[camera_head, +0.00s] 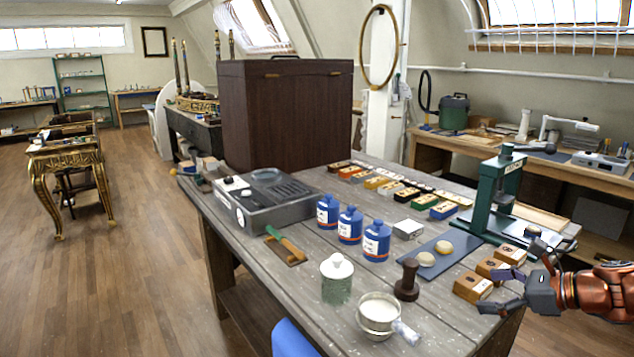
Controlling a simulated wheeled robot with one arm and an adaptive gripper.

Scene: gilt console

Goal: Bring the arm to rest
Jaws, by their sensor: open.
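My gripper (521,270) shows at the right edge of the head view, on the end of my copper-coloured arm. Its dark fingers are spread apart and point left, over the right front edge of the workbench (395,285). Nothing shows between the fingers. Small wooden blocks with dark marks (473,288) lie just left of and behind the fingers; I cannot tell whether a finger touches one. The rest of my arm runs out of the picture to the right.
A green press (494,200) stands behind my gripper. A dark stamp (407,280), a glass cup (378,314), a lidded jar (337,280) and blue bottles (350,224) stand to its left. A large brown cabinet (285,115) stands at the back. Open floor (130,290) lies left.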

